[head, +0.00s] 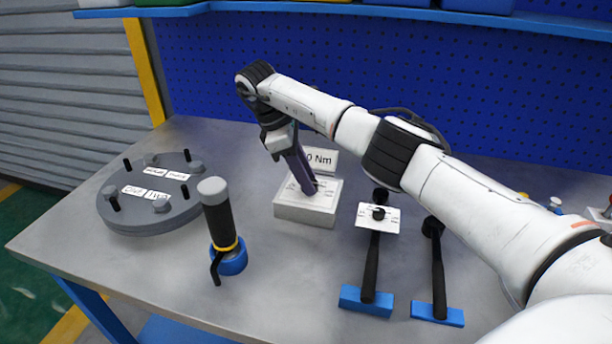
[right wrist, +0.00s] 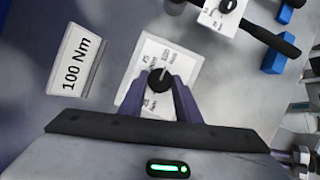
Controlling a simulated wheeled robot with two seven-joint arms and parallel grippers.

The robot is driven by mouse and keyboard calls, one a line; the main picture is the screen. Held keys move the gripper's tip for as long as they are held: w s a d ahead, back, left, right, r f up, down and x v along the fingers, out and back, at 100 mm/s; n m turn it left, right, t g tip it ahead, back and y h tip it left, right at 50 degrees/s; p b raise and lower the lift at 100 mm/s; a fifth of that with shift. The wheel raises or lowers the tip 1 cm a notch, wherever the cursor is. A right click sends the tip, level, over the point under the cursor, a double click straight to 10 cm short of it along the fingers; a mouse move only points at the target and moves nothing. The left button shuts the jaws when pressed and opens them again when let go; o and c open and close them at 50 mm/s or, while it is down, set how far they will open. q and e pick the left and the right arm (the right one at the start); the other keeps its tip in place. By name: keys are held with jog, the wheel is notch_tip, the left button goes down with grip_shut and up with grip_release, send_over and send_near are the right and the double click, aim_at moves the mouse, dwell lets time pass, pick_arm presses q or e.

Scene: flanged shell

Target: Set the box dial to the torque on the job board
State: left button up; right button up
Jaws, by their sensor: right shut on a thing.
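The white box (head: 300,212) stands on the bench, with a printed scale on its top. Its black dial knob (right wrist: 159,82) shows in the right wrist view, with a light pointer mark toward the upper right of that picture. The small scale labels are hard to read. My right gripper (right wrist: 160,88) is shut on the knob, its purple fingers on either side of it. In the head view this gripper (head: 312,190) reaches down onto the box top and hides the knob. The job board (right wrist: 75,62) reads "100 Nm" and stands just behind the box. My left gripper is not in view.
A grey flanged disc (head: 150,212) with bolts lies at the left. A black-handled tool (head: 219,222) stands in a blue holder. A blue pegboard (head: 400,75) rises behind.

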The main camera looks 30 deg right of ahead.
jog(key=o, duration=1.1)
jog(key=shift+c, duration=0.2)
jog(key=v, duration=1)
jog(key=shift+r+p, duration=0.2)
jog(key=shift+p, duration=0.25)
